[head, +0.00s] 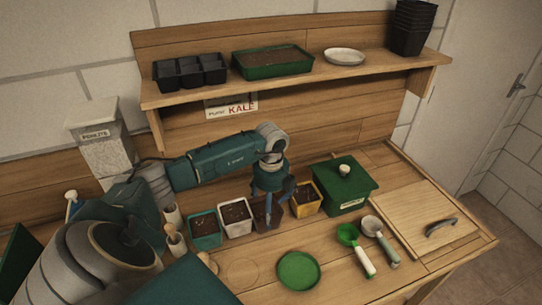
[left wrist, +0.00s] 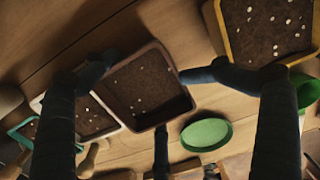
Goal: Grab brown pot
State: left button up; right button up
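The brown pot (head: 262,222) stands on the bench in a row of pots, filled with dark soil; it also shows in the left wrist view (left wrist: 151,119) with pale specks on the soil. My left gripper (head: 271,200) is right over it, pointing down, and hides part of its rim. In the left wrist view the fingers of my left gripper (left wrist: 146,72) are spread wide, with tips at opposite sides of the brown pot and another finger below it. I cannot tell whether the tips touch the pot. My right gripper is not in view.
A white pot (head: 237,230) and a teal pot (head: 206,242) stand left of the brown pot, and a yellow pot (head: 308,209) stands close on its right. A green lidded box (head: 351,195), green saucer (head: 298,271) and two scoops (head: 357,250) lie nearby. A shelf (head: 300,83) runs above.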

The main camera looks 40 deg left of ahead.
pick_arm(q)
jog(key=shift+s+a, duration=0.1)
jog(key=c, duration=1.2)
jog(key=shift+r, duration=0.15)
